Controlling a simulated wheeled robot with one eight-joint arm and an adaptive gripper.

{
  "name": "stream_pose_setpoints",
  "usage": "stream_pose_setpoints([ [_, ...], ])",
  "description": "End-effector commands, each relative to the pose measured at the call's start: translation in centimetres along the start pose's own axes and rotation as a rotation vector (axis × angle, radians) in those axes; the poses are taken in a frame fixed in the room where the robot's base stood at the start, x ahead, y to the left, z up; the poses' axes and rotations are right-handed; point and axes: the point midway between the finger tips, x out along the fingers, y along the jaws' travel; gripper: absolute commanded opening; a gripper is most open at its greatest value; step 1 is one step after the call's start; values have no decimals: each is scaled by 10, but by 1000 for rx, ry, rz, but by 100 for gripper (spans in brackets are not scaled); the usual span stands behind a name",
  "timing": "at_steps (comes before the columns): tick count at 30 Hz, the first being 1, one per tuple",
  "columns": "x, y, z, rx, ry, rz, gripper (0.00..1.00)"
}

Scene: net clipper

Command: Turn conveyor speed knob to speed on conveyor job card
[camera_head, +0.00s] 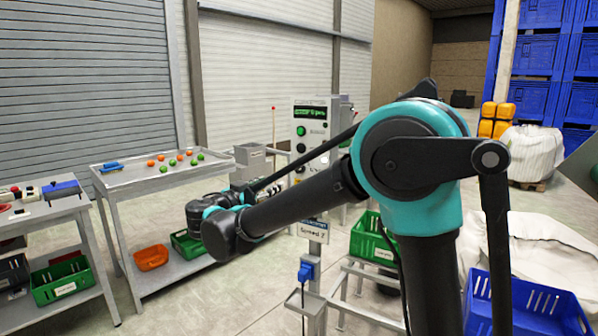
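The grey control panel (317,112) stands upright beyond my arm. It has a lit green display (309,112) with text too small to read surely. Below it are a green round button (300,131) and a dark round control (301,148), which may be the speed knob; its setting is not readable. The job card (313,229) hangs on a post below the panel, partly behind my arm; it seems to read "Speed 7", but the digit is unclear. My gripper (252,184) seems to be at the folded arm's far end, left of the panel and apart from it. Its fingers are not clear.
A sorting table (130,178) with red and green balls stands at left, with orange (151,258) and green (187,244) crates below. Another bench (40,212) is at far left. A green crate (373,240) and blue crate (530,305) are at right.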

Motion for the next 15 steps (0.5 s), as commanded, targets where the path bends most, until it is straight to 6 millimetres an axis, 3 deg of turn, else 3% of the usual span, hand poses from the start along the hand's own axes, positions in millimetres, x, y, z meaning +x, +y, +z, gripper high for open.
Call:
stream_pose_setpoints([
  [15,101,2,1,-2,-2,5,48],
])
